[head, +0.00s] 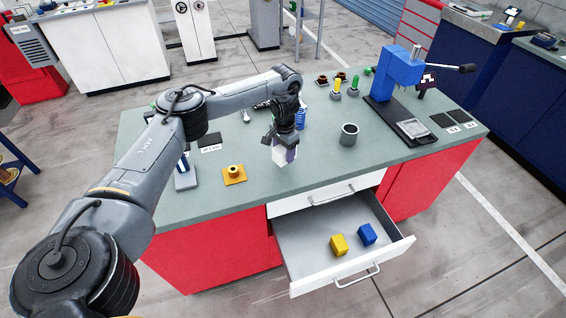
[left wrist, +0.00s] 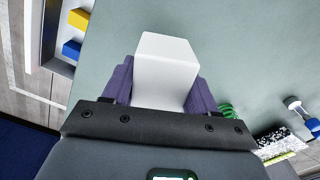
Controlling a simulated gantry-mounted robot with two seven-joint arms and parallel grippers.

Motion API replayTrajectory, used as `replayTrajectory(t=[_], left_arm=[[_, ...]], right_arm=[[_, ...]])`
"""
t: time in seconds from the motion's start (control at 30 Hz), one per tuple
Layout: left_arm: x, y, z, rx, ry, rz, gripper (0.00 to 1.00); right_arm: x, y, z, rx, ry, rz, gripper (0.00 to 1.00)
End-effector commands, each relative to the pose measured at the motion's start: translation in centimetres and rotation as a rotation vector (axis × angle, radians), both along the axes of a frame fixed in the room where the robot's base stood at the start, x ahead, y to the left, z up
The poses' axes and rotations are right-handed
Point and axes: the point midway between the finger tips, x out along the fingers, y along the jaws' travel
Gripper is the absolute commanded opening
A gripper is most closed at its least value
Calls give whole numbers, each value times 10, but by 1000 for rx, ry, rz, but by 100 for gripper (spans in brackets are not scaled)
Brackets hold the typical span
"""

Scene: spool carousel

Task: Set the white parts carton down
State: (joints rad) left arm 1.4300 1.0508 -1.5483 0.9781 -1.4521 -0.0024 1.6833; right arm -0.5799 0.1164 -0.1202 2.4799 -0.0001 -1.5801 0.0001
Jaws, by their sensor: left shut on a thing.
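The white parts carton (head: 279,154) is between the fingers of my left gripper (head: 286,151), over the front part of the grey-green bench top (head: 215,199). In the left wrist view, the carton (left wrist: 166,68) sits between the two purple fingers of the left gripper (left wrist: 160,88), which are shut on its sides. I cannot tell whether its underside touches the bench or hangs just above it. My right gripper is not in view.
Below the bench front, an open drawer (head: 300,272) holds a yellow box (head: 339,244) and a blue box (head: 367,234). A grey cup (head: 348,135) stands right of the carton, an orange fixture (head: 234,174) left. A blue press (head: 397,75) stands at back right.

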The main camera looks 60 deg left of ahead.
Motion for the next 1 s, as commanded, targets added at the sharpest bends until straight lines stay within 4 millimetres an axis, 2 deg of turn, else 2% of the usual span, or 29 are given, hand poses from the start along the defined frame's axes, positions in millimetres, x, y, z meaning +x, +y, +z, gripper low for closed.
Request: replayTrajectory(t=[0.23, 0.5, 0.93, 0.97, 1.0], left_arm=[[-2, 4, -9, 0, 1, 0, 19], [-2, 4, -40, 0, 1, 1, 19], [-2, 4, -45, -1, 1, 1, 19], [-2, 4, -46, -1, 1, 0, 61], [-2, 4, -45, -1, 0, 0, 67]], right_arm=[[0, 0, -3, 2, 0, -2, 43], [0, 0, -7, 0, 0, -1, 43], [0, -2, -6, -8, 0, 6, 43], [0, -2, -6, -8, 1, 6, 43], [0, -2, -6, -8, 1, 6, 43]])
